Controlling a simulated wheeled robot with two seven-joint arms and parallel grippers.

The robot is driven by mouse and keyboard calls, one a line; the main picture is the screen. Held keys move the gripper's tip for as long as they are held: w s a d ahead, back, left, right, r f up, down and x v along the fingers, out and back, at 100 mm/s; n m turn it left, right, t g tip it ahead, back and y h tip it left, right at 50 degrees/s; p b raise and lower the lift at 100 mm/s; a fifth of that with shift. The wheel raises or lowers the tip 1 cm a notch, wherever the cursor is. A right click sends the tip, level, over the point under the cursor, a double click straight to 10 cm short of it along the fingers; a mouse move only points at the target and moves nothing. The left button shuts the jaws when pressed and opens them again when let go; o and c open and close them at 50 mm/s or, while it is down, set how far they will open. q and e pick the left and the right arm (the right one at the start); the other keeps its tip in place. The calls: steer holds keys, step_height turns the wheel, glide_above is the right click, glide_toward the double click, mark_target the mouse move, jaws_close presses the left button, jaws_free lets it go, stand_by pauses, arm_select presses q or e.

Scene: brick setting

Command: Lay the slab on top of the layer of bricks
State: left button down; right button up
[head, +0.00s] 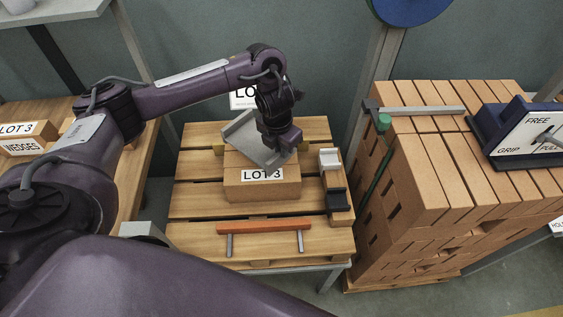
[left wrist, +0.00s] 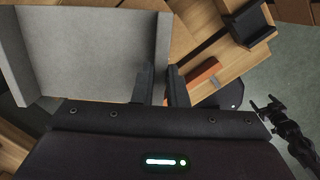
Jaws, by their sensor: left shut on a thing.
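My left gripper (head: 278,146) is shut on the grey slab (head: 248,138), a flat piece with raised edges. The slab is tilted and turned, with its lower corner towards the brown bricks labelled LOT 3 (head: 285,188). These bricks sit on the wooden pallet table, and the slab hides part of their top. I cannot tell whether slab and bricks touch. In the left wrist view the slab (left wrist: 85,50) fills the upper left, its side wall between the fingers (left wrist: 162,85). A dark jointed part, apparently my right gripper (left wrist: 268,108), shows at the right; its jaws are unclear.
An orange bar (head: 262,225) on two grey legs is in front. A tall brick stack (head: 430,170) stands right, with a clamp (head: 384,122). The pallet's left front (head: 200,205) is clear.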

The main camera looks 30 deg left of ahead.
mark_target(281, 158)
arm_select(q)
steer(key=shift+f, duration=0.7)
steer(key=shift+w+f+b, duration=0.1)
steer(key=shift+f+b, duration=0.85)
steer(key=shift+f, duration=0.8)
steer(key=shift+f, duration=0.15)
steer(key=c, duration=1.5)
jaws_free()
steer(key=shift+o, duration=0.2)
steer(key=shift+r, duration=0.35)
steer(key=r+p, duration=0.1)
steer(key=r, duration=0.2)
steer(key=s+r+p, duration=0.1)
steer(key=r+p, duration=0.1)
steer(key=r, duration=0.2)
steer(key=r+p, duration=0.1)
steer(key=r, duration=0.3)
steer(key=shift+s+a+r, duration=0.1)
steer(key=shift+s+r, duration=0.15)
steer(key=shift+s, duration=0.1)
